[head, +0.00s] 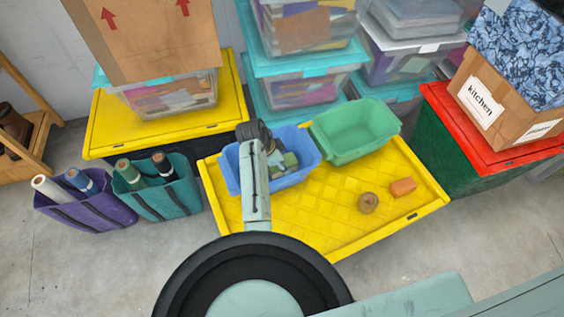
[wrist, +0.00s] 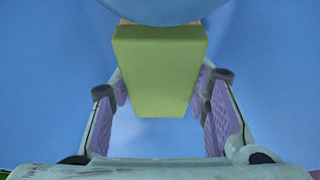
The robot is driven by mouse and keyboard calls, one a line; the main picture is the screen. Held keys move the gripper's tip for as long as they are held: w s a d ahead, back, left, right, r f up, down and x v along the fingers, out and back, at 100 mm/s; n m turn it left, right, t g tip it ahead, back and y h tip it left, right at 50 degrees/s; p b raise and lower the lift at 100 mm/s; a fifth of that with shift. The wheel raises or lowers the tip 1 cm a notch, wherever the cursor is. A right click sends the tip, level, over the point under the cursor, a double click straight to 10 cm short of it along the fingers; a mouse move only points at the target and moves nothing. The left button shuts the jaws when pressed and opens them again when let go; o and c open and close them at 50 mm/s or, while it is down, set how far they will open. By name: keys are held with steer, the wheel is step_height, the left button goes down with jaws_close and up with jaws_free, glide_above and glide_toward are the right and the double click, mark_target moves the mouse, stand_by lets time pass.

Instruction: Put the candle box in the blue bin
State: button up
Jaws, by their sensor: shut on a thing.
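My gripper (wrist: 162,88) is shut on a green box with flat sides, which I take to be the candle box (wrist: 158,65). In the wrist view the box sits between the two purple finger pads, and blue surfaces surround it. In the head view my gripper (head: 274,160) reaches down into the blue bin (head: 308,152), and the green box (head: 290,161) shows inside the rim, partly hidden by my arm. I cannot tell whether the box touches the bin floor. The bin stands on the yellow lid (head: 310,215).
A green bin (head: 357,133) stands right of the blue bin. A brown round item (head: 368,203) and an orange block (head: 403,187) lie on the lid's front right. Purple (head: 95,210) and teal (head: 165,205) holders with rolls stand left. A kitchen carton (head: 490,105) is at right.

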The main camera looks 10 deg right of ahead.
steer(key=shift+f+b, duration=0.4)
steer(key=shift+f, duration=0.25)
stand_by(0.8)
steer(key=o, duration=1.4)
steer(key=shift+o, duration=0.2)
steer(key=shift+r, duration=0.15)
steer(key=shift+r+p, duration=4.15)
steer(key=shift+r, duration=0.25)
steer(key=v, duration=1.2)
